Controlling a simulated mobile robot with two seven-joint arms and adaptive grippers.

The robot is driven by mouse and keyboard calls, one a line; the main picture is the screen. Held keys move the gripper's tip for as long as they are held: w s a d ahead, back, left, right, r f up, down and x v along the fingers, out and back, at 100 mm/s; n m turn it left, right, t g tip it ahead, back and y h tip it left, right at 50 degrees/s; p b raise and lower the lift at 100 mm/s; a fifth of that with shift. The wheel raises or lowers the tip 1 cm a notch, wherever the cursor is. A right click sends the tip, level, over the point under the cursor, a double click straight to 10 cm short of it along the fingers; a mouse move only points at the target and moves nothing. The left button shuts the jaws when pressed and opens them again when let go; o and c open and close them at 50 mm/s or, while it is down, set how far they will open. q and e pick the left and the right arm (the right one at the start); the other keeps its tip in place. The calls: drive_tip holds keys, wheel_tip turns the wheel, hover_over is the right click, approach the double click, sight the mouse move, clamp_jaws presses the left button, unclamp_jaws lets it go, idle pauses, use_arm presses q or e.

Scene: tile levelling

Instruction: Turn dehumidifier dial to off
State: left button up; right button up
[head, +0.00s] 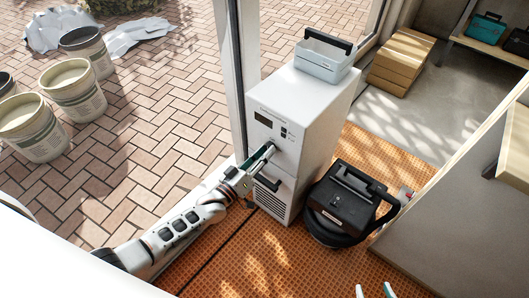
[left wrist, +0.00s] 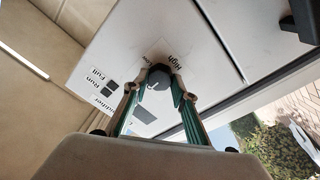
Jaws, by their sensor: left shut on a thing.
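The dehumidifier (head: 305,112) is a tall white cabinet with a dark display and a black handle on its front. In the left wrist view its panel (left wrist: 125,45) reads High, Low, Run and Full. In the head view my left gripper (head: 268,150) reaches the cabinet's front and hides the dial. I cannot tell the dial's setting; no Off label shows. My right gripper (head: 375,291) shows only its fingertips at the bottom edge, apart and empty.
A grey toolbox (head: 322,62) stands on top of the dehumidifier. A black machine (head: 345,200) stands close to its right on the orange mat (head: 285,262). Stacked boxes (head: 402,58) stand behind. Several buckets (head: 75,90) stand on the brick paving outside. A bench (head: 460,190) is at right.

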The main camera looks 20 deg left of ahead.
use_arm(q)
drive_tip(key=o, duration=1.1)
drive_tip(key=v, duration=1.2)
